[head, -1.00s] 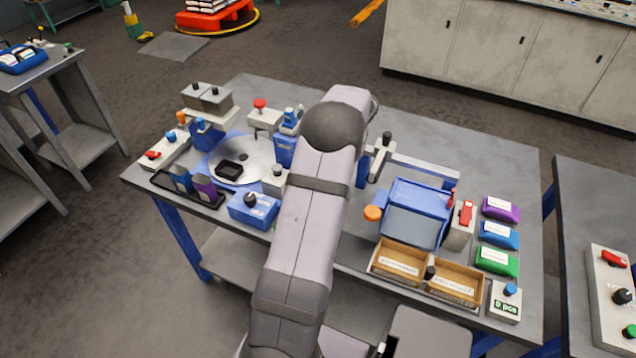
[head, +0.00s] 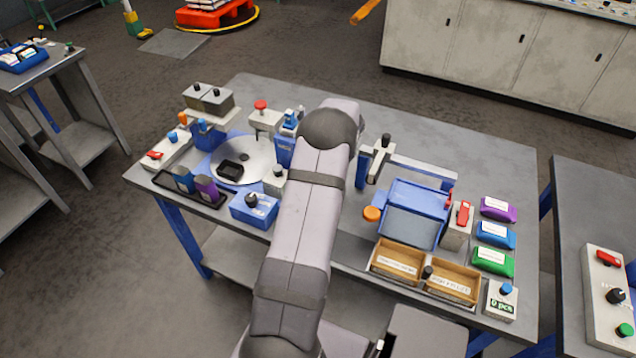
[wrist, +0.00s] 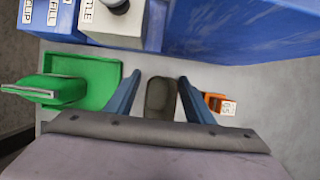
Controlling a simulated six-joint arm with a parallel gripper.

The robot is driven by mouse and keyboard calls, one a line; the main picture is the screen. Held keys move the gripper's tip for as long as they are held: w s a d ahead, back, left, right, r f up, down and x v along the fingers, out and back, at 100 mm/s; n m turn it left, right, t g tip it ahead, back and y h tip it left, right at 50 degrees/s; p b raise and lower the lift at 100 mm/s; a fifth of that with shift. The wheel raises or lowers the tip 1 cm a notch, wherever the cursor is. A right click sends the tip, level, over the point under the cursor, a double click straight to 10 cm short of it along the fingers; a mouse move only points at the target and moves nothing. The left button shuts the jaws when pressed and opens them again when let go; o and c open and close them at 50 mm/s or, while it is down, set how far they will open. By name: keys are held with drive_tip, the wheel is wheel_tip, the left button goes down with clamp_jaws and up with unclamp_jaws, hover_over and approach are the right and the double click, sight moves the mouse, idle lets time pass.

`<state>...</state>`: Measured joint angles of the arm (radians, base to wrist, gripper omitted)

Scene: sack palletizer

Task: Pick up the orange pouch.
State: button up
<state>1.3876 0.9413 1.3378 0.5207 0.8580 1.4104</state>
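My gripper (wrist: 158,85) shows in the wrist view with its two blue fingers spread apart. A dull olive-grey rounded shape (wrist: 160,99) lies between the fingers; I cannot tell what it is or whether they touch it. A small orange piece with a white label (wrist: 228,105) shows just right of the right finger, which partly hides it; I cannot tell whether it is the orange pouch. No orange pouch is clearly visible in the head view, where my arm covers the middle of the table and hides my gripper.
In the wrist view, a green tray (wrist: 106,88) with a green item (wrist: 45,88) is on the left, and blue machine parts stand along the top. In the head view, purple (head: 498,209), blue (head: 496,234) and green (head: 493,261) pouches lie at the table's right.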

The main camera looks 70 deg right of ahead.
drive_tip(key=c, duration=1)
drive_tip(key=shift+r, duration=0.15)
